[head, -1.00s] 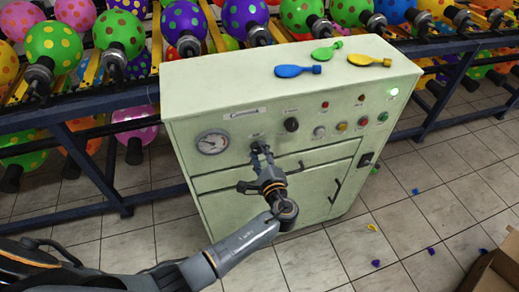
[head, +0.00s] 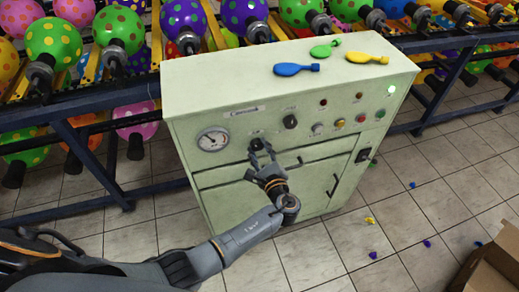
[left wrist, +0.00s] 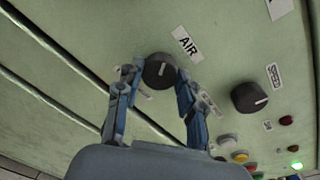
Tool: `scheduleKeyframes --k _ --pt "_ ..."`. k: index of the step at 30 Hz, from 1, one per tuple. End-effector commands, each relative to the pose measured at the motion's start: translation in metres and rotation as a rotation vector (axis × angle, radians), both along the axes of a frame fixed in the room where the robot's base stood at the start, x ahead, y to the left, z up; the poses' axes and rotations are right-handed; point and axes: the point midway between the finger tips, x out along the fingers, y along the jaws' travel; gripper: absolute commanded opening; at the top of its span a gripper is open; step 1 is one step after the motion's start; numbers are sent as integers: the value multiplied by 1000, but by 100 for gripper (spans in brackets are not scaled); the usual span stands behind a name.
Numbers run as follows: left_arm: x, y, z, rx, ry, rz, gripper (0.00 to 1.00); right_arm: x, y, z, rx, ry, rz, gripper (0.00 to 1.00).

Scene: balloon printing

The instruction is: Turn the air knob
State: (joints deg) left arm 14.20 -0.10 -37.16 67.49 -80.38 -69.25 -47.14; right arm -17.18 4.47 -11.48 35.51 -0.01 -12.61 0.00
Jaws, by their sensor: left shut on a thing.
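The air knob (left wrist: 159,71) is a round black knob with a light pointer line, below the AIR label (left wrist: 187,45) on the pale green machine (head: 290,85). My left gripper (left wrist: 164,66) has one finger on each side of this knob and is shut on it. In the head view the left gripper (head: 262,151) reaches the front panel from below and mostly hides the air knob. My right gripper is not in view.
A speed knob (left wrist: 249,97) and several coloured buttons sit right of the air knob. A gauge (head: 213,139) is to its left. Deflated balloons (head: 297,69) lie on top. A balloon rack runs behind. A cardboard box (head: 490,268) stands at lower right.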

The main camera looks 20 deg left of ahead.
Motion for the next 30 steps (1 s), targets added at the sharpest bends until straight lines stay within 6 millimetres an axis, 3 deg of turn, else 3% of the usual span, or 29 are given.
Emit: scheduleKeyframes --k 6,7,10,22,30 --pt "0 -1 -1 -2 1 -2 6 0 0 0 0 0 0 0" --pt "0 -1 -1 -2 1 -2 44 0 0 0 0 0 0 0" --pt "0 -1 -1 -2 1 -2 61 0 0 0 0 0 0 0" --pt "-6 -5 0 -3 0 -1 61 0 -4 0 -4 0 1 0" --pt "-48 -34 3 -6 3 -2 61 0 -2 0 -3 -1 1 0"
